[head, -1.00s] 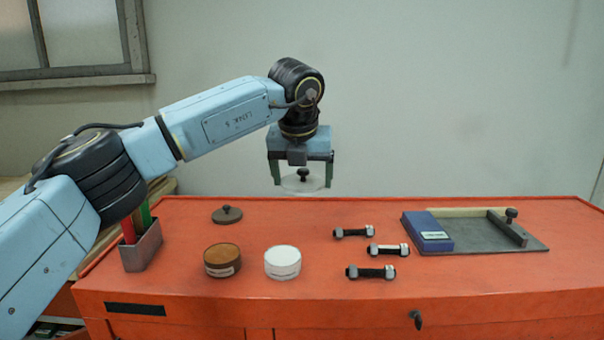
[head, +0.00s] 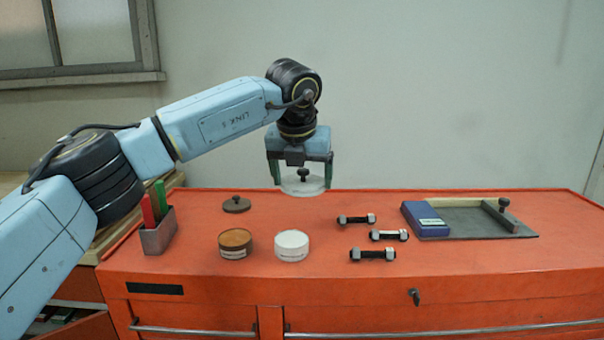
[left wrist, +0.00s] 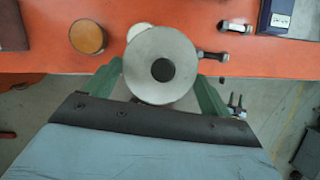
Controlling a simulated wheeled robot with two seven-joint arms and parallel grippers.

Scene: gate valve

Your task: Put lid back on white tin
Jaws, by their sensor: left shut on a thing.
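My left gripper (head: 301,178) is shut on a pale round lid (head: 304,189) with a dark knob. It holds the lid level in the air above the red bench. The lid also shows between the green fingers in the left wrist view (left wrist: 148,62). The white tin (head: 292,245) stands upright on the bench, lower than the lid in the head view. In the left wrist view the lid partly hides the white tin (left wrist: 139,30). My right gripper is not in view.
A brown-topped tin (head: 235,243) stands left of the white tin. A dark knobbed lid (head: 236,204) lies behind. Several bolts (head: 373,254) lie to the right. A grey tray (head: 485,219) with a blue box (head: 424,220) is farther right. A grey holder (head: 158,235) stands left.

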